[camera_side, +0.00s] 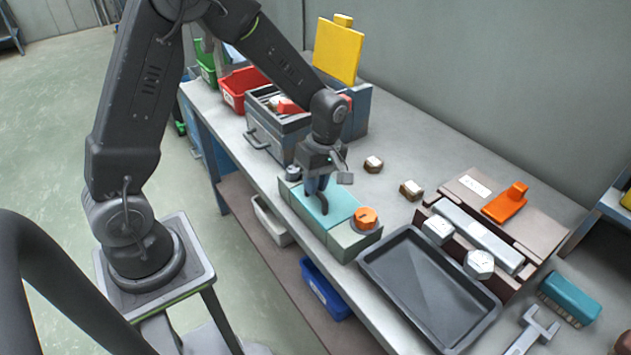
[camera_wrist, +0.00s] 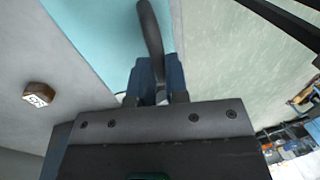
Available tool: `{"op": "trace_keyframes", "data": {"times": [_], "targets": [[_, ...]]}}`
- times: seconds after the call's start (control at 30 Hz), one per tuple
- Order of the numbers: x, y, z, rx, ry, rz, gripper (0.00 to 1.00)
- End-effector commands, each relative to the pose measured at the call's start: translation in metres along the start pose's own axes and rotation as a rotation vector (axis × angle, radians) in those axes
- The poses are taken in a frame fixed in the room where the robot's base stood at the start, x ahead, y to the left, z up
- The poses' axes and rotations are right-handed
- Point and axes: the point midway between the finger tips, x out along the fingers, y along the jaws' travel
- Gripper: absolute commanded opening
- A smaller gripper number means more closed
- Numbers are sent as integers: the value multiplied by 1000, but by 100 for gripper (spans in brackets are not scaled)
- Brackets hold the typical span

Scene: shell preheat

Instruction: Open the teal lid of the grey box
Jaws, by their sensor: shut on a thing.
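The teal lid (camera_side: 341,203) lies flat on a long, low grey-green box (camera_side: 350,243) near the bench's front edge. A round orange knob (camera_side: 366,216) sits at the box's right end. My gripper (camera_side: 318,186) points down over the lid and is shut on a dark curved handle (camera_side: 323,203) standing on it. In the wrist view the blue fingertips (camera_wrist: 156,82) close around the foot of the dark handle (camera_wrist: 150,32), with the teal lid (camera_wrist: 105,32) below. The lid's hinge is not clear to me.
A grey drawer unit (camera_side: 265,140) stands close behind. A dark tray (camera_side: 430,285) lies to the right. Two small white-topped brown blocks (camera_side: 373,164) (camera_side: 411,190) sit behind the box.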

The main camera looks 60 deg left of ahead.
Motion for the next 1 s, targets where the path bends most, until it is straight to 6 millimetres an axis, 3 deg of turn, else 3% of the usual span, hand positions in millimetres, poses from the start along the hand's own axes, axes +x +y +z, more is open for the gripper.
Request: {"op": "trace_keyframes", "data": {"times": [0.47,0.7,1.0], "targets": [[-9,7,0,1,0,-101,0],[-24,21,0,2,1,-277,0],[-42,47,0,2,0,-261,0]]}}
